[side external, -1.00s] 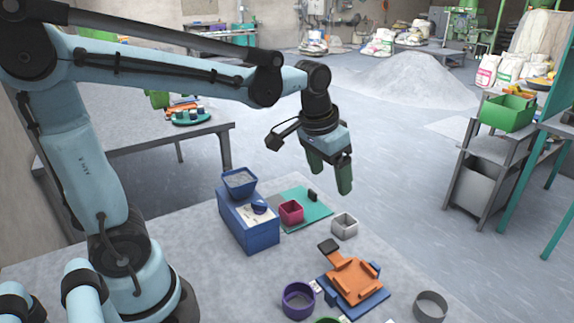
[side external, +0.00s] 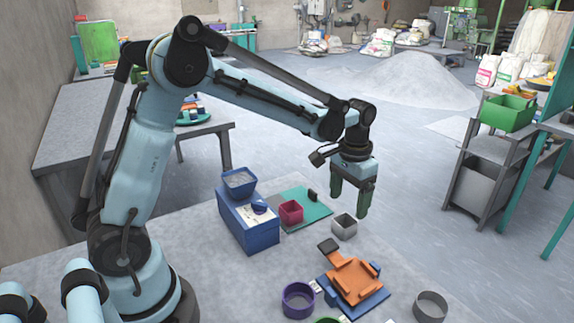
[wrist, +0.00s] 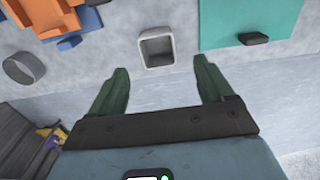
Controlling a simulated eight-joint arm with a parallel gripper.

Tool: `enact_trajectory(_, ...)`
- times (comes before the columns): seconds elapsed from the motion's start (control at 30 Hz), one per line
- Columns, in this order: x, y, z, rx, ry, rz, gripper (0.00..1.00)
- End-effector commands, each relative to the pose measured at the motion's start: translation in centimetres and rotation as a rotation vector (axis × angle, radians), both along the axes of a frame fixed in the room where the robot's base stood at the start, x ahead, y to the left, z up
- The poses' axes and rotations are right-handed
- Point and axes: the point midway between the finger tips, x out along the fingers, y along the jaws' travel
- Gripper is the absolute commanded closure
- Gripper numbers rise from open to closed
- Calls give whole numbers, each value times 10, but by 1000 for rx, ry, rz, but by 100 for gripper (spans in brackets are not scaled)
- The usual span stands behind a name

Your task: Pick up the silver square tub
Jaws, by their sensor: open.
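The silver square tub (side external: 344,228) stands upright on the grey table, near its far edge, and looks empty. It also shows in the wrist view (wrist: 157,48), ahead of and between my two green fingers. My gripper (side external: 350,208) is open and empty, above the table. In the side view its fingertips overlap the tub's far side, but the wrist view shows a gap between the fingers and the tub. The gripper also shows at the bottom of the wrist view (wrist: 156,68).
A teal mat (side external: 315,204) with a magenta tub (side external: 291,212) lies left of the silver tub. A blue box (side external: 248,228) stands further left. An orange fixture (side external: 352,281), a purple ring-like tub (side external: 298,300) and a grey round tub (side external: 430,306) are nearer the camera.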

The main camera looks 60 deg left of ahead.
Motion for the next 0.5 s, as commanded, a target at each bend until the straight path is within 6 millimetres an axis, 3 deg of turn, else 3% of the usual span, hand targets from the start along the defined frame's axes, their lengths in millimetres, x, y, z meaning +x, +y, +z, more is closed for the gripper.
enact_trajectory(0.27, -1, -1, -19, 0, -1, 0, 19)
enact_trajectory(0.5, -4, -3, -50, 0, -1, -1, 19)
